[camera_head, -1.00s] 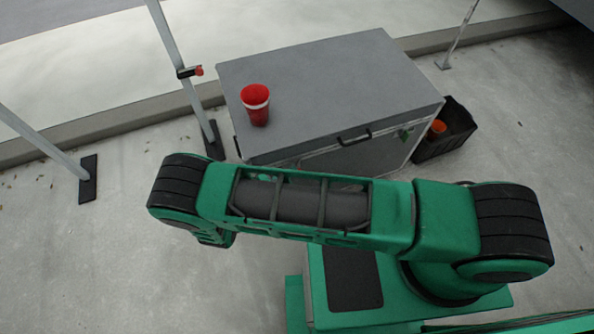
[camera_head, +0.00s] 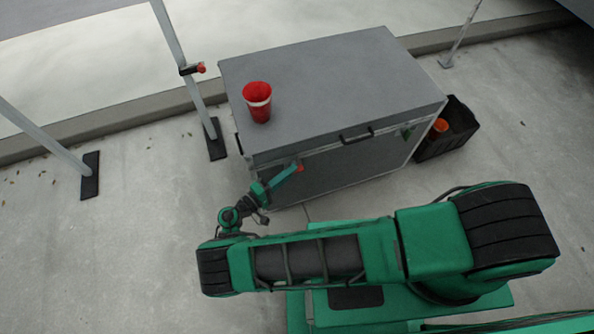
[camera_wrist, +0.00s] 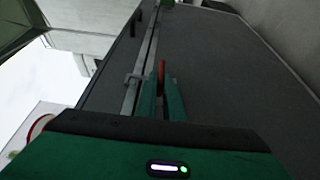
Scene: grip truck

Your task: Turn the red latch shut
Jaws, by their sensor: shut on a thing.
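The red latch (camera_wrist: 162,68) sits near the lid seam on the front of a grey metal case (camera_head: 330,85). In the wrist view it is an upright red strip between my two green fingers. In the head view only a small red bit of the latch (camera_head: 301,168) shows at the fingertips. My gripper (camera_head: 296,169) reaches the front face of the case, left of its black handle. In the wrist view my gripper (camera_wrist: 161,88) is shut on the latch. The fingers hide part of the latch, so its exact turn is hard to tell.
A red cup (camera_head: 258,103) with a white band stands on the case lid, near its left edge. A black crate (camera_head: 455,130) with an orange item is at the right. Metal posts (camera_head: 174,50) stand at the left.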

